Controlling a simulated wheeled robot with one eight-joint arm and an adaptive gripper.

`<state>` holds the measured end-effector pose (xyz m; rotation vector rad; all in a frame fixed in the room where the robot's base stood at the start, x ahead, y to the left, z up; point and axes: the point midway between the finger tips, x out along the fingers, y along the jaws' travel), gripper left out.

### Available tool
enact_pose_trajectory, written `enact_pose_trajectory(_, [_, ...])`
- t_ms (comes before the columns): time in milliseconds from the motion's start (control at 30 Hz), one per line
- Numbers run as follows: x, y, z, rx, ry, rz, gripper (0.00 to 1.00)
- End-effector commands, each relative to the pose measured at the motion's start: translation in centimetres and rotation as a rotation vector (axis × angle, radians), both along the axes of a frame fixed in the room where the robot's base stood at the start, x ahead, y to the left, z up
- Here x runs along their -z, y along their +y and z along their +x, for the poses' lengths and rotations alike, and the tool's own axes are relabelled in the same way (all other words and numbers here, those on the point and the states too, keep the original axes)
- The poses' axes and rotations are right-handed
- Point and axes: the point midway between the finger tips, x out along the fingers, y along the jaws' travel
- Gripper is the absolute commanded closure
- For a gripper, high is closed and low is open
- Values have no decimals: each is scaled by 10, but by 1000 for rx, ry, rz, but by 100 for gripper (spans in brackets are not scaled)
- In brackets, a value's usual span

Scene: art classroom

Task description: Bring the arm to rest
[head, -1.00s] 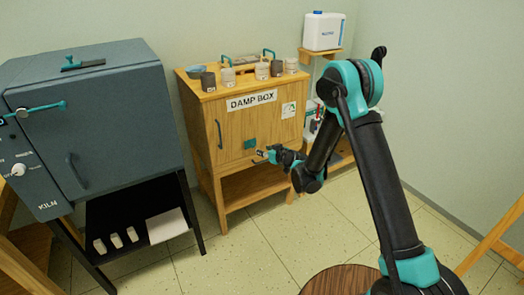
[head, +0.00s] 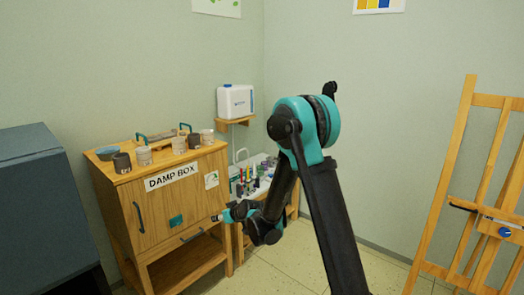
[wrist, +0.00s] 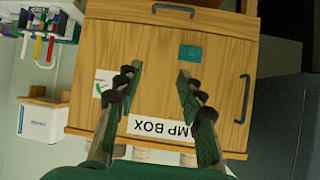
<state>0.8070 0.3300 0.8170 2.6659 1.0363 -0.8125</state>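My gripper (head: 226,215) is in front of the wooden damp box (head: 151,225) in the head view, with my arm bent above and to the right of it. In the wrist view, my gripper (wrist: 158,74) has its two fingers spread apart, with nothing between them. Behind the fingers is the front of the damp box (wrist: 150,85), which appears upside down with its label partly covered by a finger. I see no contact between the fingers and the box.
The dark kiln (head: 45,215) stands at the left. Several cups and a tray sit on the damp box. A white container (head: 235,101) rests on a wall shelf, above a side table with bottles. A wooden easel (head: 455,170) stands at the right. Floor shows between easel and box.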

Motion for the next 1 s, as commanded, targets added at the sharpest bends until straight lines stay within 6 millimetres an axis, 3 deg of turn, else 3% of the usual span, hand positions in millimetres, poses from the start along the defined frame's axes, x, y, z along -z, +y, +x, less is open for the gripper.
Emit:
enact_pose_trajectory(100, [-15, -43, -13, 49, 47, -28, 62])
enact_pose_trajectory(467, [-41, -158, -73, 205, 197, -108, 62])
enact_pose_trajectory(767, [-45, -245, -145, 356, 327, -167, 62])
enact_pose_trajectory(1000, [-38, -306, -214, 492, 434, -209, 62])
